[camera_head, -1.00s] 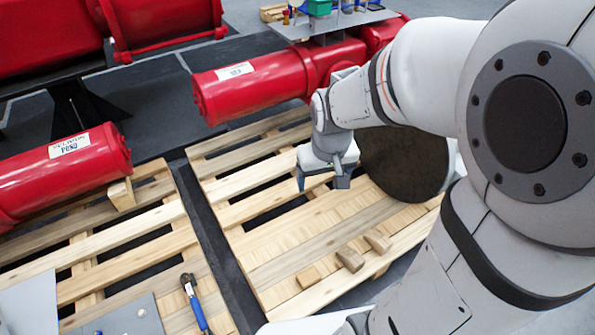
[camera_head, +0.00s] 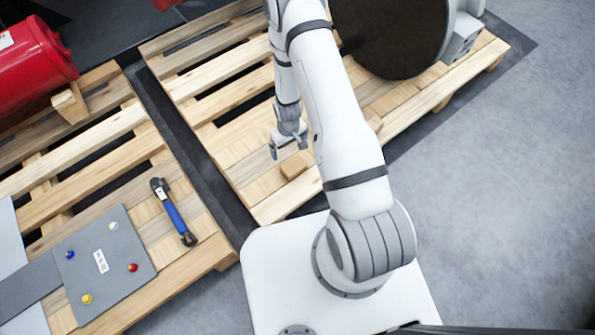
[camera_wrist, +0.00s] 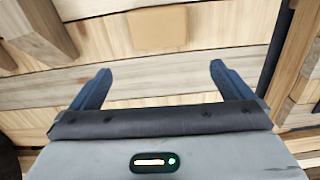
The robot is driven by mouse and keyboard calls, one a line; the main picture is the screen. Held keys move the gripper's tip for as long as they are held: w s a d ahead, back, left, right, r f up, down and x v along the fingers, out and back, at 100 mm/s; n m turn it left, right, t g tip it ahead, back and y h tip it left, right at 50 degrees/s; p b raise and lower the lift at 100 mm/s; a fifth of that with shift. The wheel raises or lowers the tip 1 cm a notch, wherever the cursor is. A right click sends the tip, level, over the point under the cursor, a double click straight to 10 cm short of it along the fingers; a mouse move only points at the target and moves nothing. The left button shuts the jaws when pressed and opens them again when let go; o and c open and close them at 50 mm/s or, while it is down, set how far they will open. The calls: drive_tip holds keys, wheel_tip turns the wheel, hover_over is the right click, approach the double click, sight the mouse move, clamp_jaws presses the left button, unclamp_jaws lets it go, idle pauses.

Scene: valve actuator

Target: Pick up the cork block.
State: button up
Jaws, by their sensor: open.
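A plain tan block, which looks like the cork block (camera_wrist: 157,28), lies flat on the pallet slats at the top of the wrist view, ahead of the gap between my fingers. In the head view a small tan block (camera_head: 294,165) lies on the pallet just below my gripper (camera_head: 288,149); it seems to be the same one. In the wrist view my gripper (camera_wrist: 160,70) is open, with nothing between its fingers. The block is apart from both fingers. My arm hides part of the pallet in the head view.
The wooden pallet (camera_head: 215,82) has open gaps between slats. A second pallet on the left bears a blue-handled tool (camera_head: 174,212) and a grey plate (camera_head: 104,262) with coloured buttons. Grey floor is clear at right.

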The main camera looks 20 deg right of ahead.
drive_tip(key=b, duration=0.1)
hover_over(292, 163)
drive_tip(key=f, duration=0.6)
drive_tip(key=shift+a, duration=0.25)
drive_tip(key=f+b, duration=0.1)
drive_tip(key=f, duration=0.1)
drive_tip(key=f+b, duration=0.1)
drive_tip(key=f, duration=0.1)
drive_tip(key=f+b, duration=0.1)
drive_tip(key=shift+s+d+f, duration=0.1)
drive_tip(key=shift+d+f, duration=0.2)
drive_tip(key=shift+f, duration=0.1)
drive_tip(key=shift+c, duration=0.2)
drive_tip(key=c, duration=0.9)
